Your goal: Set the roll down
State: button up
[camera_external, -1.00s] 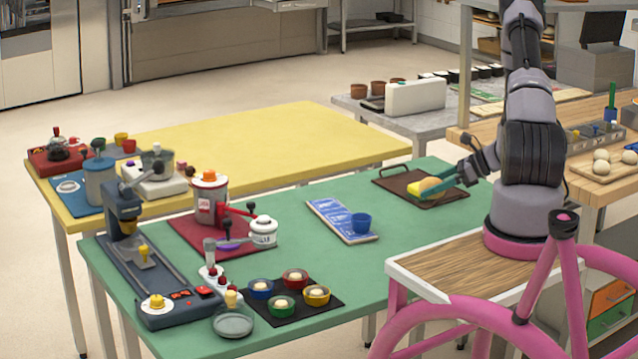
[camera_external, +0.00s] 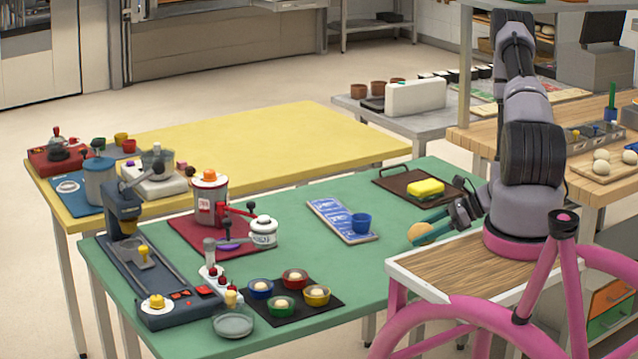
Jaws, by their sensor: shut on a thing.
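The roll shows over the right part of the green table (camera_external: 300,295), between the blue-and-white board and my base. I cannot tell whether it touches the table top or hangs a little above it. The brown tray (camera_external: 391,179) with dark handles lies behind the gripper, and a yellow block like a sponge (camera_external: 426,188) sits on it.
A blue cup (camera_external: 361,223) stands on the blue-and-white board (camera_external: 328,211) left of the roll. Several small bowls sit on a black mat (camera_external: 330,304) at the front. A red mat with a canister (camera_external: 209,197) lies farther left. Green table top is bare around the roll.

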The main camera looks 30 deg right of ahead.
jog(key=shift+f, duration=1.45)
jog(key=shift+f, duration=0.15)
jog(key=o, duration=1.2)
